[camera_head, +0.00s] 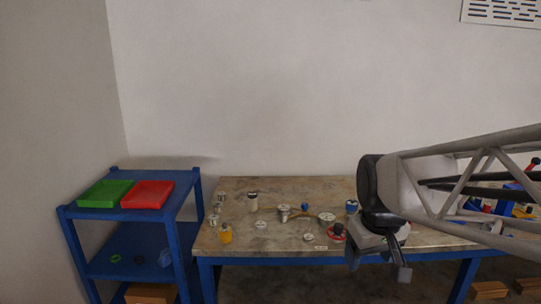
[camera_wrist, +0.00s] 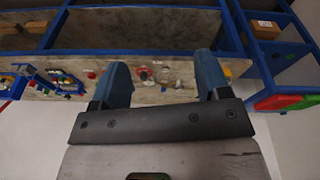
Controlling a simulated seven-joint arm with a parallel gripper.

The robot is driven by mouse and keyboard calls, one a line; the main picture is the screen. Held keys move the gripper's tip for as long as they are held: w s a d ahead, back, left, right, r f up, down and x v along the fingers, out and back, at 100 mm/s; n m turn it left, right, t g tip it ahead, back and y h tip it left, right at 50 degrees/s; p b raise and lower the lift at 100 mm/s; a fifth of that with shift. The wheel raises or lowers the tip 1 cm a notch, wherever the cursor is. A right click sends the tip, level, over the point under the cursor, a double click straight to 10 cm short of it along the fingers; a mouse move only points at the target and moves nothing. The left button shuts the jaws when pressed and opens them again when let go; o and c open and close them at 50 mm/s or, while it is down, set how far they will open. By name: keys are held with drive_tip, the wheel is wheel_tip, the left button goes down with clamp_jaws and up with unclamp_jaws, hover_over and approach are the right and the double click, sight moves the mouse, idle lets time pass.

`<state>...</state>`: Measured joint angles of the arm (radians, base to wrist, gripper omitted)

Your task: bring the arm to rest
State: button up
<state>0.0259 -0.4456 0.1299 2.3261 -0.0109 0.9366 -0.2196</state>
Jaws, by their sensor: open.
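My gripper (camera_head: 378,268) hangs at the end of my arm on the right of the head view, in front of the table's front edge. In the wrist view my gripper (camera_wrist: 163,80) shows its two fingers wide apart with nothing between them. The table (camera_head: 285,238) has a worn stone-like top and a blue frame. Several small flanged vessels stand on it, among them a metal one (camera_head: 284,212) with a handle and another (camera_head: 326,218) further right. Part of the table's right side is hidden behind my arm.
A blue shelf (camera_head: 129,213) at the left bears a green tray (camera_head: 105,193) and a red tray (camera_head: 147,194). A yellow item (camera_head: 226,234) and a red ring-shaped item (camera_head: 337,232) are on the table. Wooden blocks (camera_head: 150,293) lie low down. The air above the table's left half is clear.

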drive_tip(key=s+f+m, duration=0.2)
drive_tip(key=s+f, duration=0.1)
drive_tip(key=s, duration=0.9)
drive_tip(key=shift+a, duration=0.4)
